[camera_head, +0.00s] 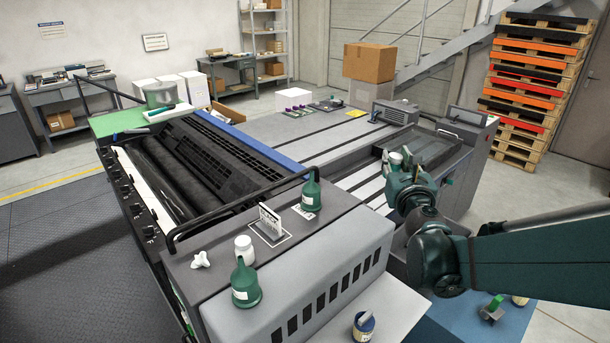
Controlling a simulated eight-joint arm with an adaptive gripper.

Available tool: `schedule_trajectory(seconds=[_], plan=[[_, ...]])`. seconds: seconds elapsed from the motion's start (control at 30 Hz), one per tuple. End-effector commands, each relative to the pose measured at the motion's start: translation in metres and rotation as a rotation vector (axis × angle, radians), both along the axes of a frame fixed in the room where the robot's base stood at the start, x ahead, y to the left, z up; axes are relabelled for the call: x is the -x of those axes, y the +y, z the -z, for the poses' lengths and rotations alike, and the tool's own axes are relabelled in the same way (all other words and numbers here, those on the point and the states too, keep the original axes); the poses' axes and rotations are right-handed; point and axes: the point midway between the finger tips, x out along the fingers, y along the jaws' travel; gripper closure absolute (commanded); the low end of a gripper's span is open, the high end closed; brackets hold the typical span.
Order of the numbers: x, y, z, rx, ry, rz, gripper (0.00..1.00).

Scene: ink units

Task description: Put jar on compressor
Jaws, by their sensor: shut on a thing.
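My gripper (398,164), dark green, is over the grey trough on the right side of the machine. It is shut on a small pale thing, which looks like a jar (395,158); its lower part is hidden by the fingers. A grey ridged box (396,113), which may be the compressor, sits beyond the gripper on the far part of the machine, apart from the held jar. Another white jar (244,250) stands upright on the near grey cabinet.
Green bottles (245,283) (311,190), a small sign (270,222) and a white knob (201,260) stand on the near cabinet (330,235). A blue-labelled can (364,325) is on the front ledge. A black rail (240,205) crosses the machine. A cardboard box (369,62) is behind.

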Motion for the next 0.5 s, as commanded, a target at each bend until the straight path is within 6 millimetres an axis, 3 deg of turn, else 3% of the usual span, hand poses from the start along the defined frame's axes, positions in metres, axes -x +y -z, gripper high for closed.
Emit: schedule_trajectory(seconds=[0.27, 0.5], plan=[[0.002, 0.015, 0.002, 0.002, 0.000, -0.002, 0.88], [0.008, 0.046, 0.006, 0.008, 0.000, -0.003, 0.88]])
